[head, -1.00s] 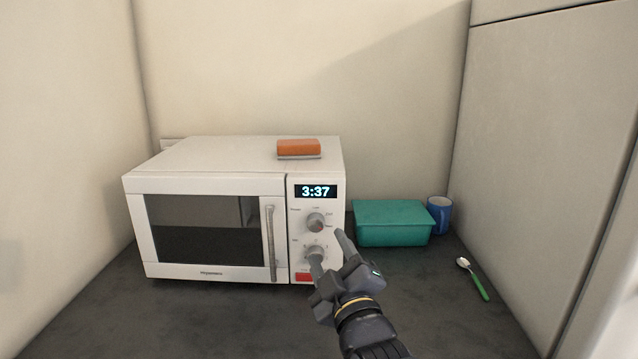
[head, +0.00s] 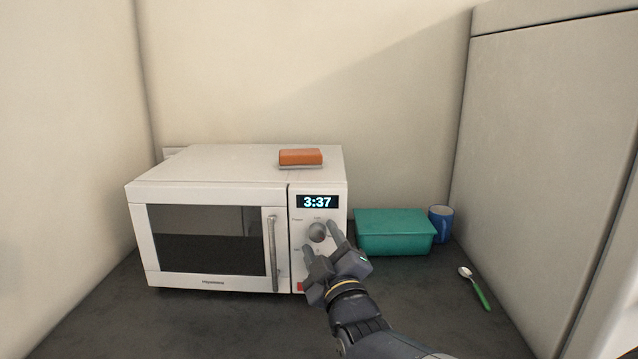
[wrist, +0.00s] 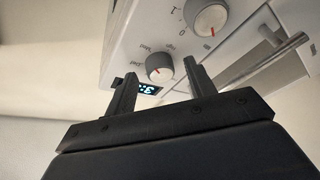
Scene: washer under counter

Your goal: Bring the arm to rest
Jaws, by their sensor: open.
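My gripper (head: 322,238) is open and empty in front of the microwave's control panel, with its fingers spread toward the knobs. The white microwave (head: 208,188) stands on the dark counter with its door shut and its display (head: 317,202) reading 3:37. The upper knob (head: 317,232) shows between the fingertips in the head view; the lower knob is hidden behind my gripper there. In the wrist view both fingers (wrist: 158,88) stand apart, with one knob (wrist: 159,68) between them and another knob (wrist: 210,19) beyond. I cannot tell whether a finger touches the panel.
An orange sponge (head: 300,157) lies on top of the microwave. A teal lidded box (head: 394,235), a blue mug (head: 441,224) and a green-handled spoon (head: 476,288) are on the counter to the right. Walls close in the left and back; a tall grey cabinet (head: 545,170) stands right.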

